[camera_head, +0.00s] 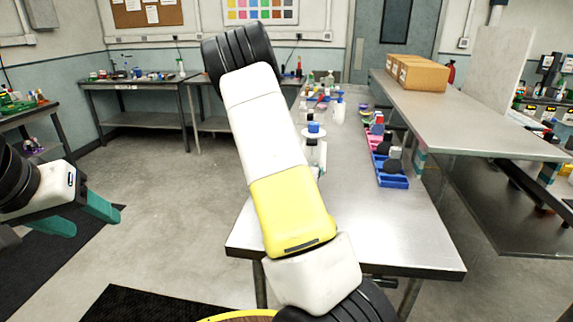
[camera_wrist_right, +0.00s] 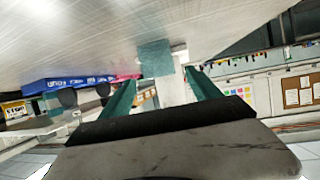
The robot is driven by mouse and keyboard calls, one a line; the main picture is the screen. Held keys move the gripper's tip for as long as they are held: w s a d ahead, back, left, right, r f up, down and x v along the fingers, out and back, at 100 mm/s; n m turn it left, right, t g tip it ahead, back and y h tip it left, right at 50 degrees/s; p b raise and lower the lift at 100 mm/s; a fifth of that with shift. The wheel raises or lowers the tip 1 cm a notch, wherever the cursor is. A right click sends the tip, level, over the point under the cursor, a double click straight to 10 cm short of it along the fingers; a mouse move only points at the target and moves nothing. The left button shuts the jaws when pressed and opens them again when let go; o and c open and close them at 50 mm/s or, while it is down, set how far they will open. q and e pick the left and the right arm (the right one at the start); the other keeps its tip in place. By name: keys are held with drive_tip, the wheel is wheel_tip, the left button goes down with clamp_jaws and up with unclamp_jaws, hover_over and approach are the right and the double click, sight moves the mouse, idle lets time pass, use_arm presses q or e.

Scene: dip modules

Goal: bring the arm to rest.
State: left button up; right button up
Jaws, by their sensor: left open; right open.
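My left gripper (camera_head: 95,222) is at the left edge of the head view. Its two teal fingers are apart with nothing between them, above the floor and a black mat. A white and yellow arm link of mine crosses the middle of the head view and hides part of the metal table (camera_head: 350,232). My right gripper shows in the right wrist view (camera_wrist_right: 160,76), with its teal fingers spread and empty. The right gripper cannot be made out in the head view.
Blue trays (camera_head: 393,181) and several bottles stand on the table. A raised metal shelf (camera_head: 470,115) at the right bears cardboard boxes (camera_head: 416,73). A teal piece (camera_wrist_right: 155,58) shows beyond the right fingers. Open floor (camera_head: 165,190) lies left of the table.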

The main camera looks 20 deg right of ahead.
drive_tip(key=shift+s+a+r, duration=0.15)
drive_tip(key=shift+s+a, duration=0.05)
drive_tip(key=shift+s, duration=0.05)
drive_tip(key=s+a+r+n+g+y, duration=0.1)
drive_tip(key=s+a+r+n+y, duration=0.1)
drive_tip(key=s+a+r+y, duration=0.6)
drive_tip(key=s+a+r+n+g+y, duration=0.1)
drive_tip(key=s+a+r+y, duration=0.3)
drive_tip(key=a, duration=0.8)
drive_tip(key=s+a+r+n+g, duration=0.1)
drive_tip(key=s+a+r+n, duration=0.1)
drive_tip(key=s, duration=0.7)
drive_tip(key=s+a+r+n+g+h, duration=0.1)
drive_tip(key=s+a+r+n, duration=0.2)
drive_tip(key=s, duration=0.7)
wheel_tip(320, 180, up, 2)
drive_tip(key=shift+s+a+r+n, duration=0.15)
drive_tip(key=shift+a+r+n, duration=0.05)
drive_tip(key=shift+a+n, duration=0.1)
